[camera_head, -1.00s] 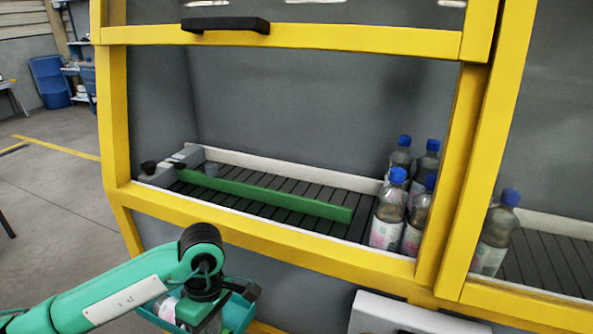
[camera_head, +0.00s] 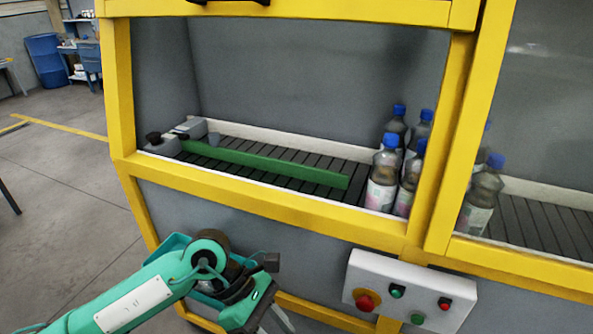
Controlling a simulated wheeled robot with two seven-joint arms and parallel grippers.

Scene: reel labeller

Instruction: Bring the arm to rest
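My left arm comes in from the lower left in the head view, in front of the yellow-framed machine. My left gripper (camera_head: 262,312) hangs at its end, low, over or in front of a teal bin (camera_head: 172,246). Its fingers are at the bottom edge of the picture, and I cannot tell whether they are open or shut. My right gripper is not in view.
The yellow machine frame (camera_head: 330,222) stands close ahead. Inside are a conveyor (camera_head: 300,184) with a green bar (camera_head: 262,162) and several blue-capped bottles (camera_head: 382,180). A control box (camera_head: 445,292) with a red button (camera_head: 366,300) sits lower right.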

